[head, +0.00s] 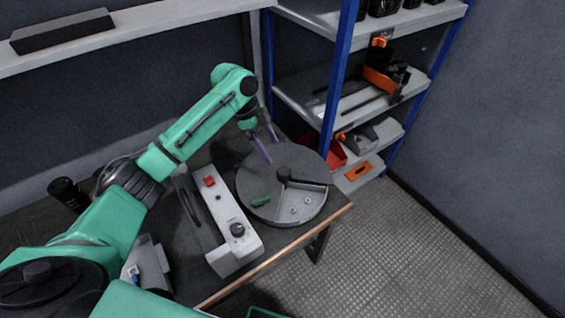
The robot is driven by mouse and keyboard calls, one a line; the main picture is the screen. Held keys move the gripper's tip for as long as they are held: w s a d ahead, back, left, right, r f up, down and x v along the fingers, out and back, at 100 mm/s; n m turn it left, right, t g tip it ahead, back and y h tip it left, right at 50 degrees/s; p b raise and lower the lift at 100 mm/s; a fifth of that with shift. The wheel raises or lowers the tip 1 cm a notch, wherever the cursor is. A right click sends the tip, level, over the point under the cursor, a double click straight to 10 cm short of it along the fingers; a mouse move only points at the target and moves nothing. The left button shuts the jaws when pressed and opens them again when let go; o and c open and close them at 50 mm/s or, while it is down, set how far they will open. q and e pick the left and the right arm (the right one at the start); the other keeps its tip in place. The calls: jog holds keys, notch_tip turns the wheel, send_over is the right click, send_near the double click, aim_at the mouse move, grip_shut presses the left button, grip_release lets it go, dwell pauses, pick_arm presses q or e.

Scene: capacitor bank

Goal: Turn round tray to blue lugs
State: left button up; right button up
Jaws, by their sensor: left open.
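The round tray (270,167) is a grey disc on the dark workbench, near its right end. A dark knob and bar sit near its middle. A lighter cut-out section on its front right side shows a few small round metal parts, and a small green piece (261,201) lies at its front left edge. I cannot make out any blue lugs. My left gripper (265,150) reaches in from the left, fingers pointing down over the back left of the tray, open. Whether the fingers touch the tray is hard to tell. My right gripper is not in view.
A light control box (222,222) with a red button and a dark knob stands just left of the tray. A blue-posted shelf (342,75) with tools and bins rises behind on the right. The floor (420,255) at the right is clear.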

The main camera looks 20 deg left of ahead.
pick_arm(q)
send_over(284, 170)
jog(key=a, duration=0.2)
jog(key=f, duration=0.3)
jog(key=s+f, duration=0.1)
jog(key=f, duration=0.1)
jog(key=shift+a+p, duration=0.15)
jog(key=shift+p, duration=0.15)
jog(key=x, duration=0.4)
jog(key=shift+w+f, duration=0.35)
jog(key=shift+f, duration=0.05)
jog(key=shift+d+f, duration=0.15)
jog(key=shift+d, duration=0.05)
jog(key=shift+s, duration=0.1)
jog(key=shift+c, duration=1.3)
grip_shut()
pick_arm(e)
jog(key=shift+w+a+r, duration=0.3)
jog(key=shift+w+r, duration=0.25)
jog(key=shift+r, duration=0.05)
